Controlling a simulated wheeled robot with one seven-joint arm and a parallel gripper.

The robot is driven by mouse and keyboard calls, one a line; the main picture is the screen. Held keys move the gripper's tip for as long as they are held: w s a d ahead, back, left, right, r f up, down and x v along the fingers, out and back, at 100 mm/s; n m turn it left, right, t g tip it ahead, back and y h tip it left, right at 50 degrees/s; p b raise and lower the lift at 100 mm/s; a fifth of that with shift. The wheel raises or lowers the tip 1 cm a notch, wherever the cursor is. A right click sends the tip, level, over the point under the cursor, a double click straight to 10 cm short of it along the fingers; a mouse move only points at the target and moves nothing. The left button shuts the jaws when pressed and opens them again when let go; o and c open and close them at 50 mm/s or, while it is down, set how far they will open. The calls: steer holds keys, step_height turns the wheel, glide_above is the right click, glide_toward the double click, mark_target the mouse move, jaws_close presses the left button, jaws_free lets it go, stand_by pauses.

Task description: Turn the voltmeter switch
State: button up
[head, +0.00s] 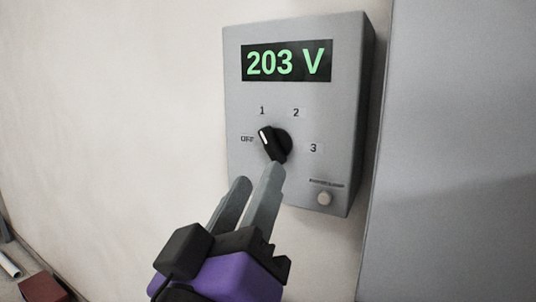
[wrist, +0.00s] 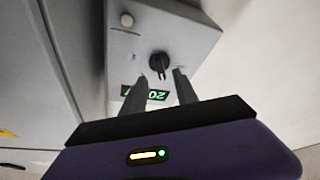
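The voltmeter (head: 240,110) is a grey box on the wall, with a green display (head: 286,62) reading 203 V. Its black rotary switch (head: 275,145) has a white mark at upper left, pointing between the OFF and 1 labels; 2 and 3 lie further round. My gripper (head: 259,173) is just below the switch in the head view, its two grey fingers apart and nothing held. In the wrist view the switch (wrist: 159,62) appears near the gap between the fingertips of my gripper (wrist: 160,75). Contact cannot be told. The fingers partly cover the upside-down display there.
A small round pale button (head: 324,198) sits at the box's lower right. A large grey cabinet (head: 460,150) stands to the right of the box. Bare pale wall (head: 110,100) lies to the left. A reddish object (head: 45,287) is at the bottom left.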

mark_target(271, 152)
steer(key=p+x, duration=0.1)
steer(key=x, duration=0.5)
jaws_close()
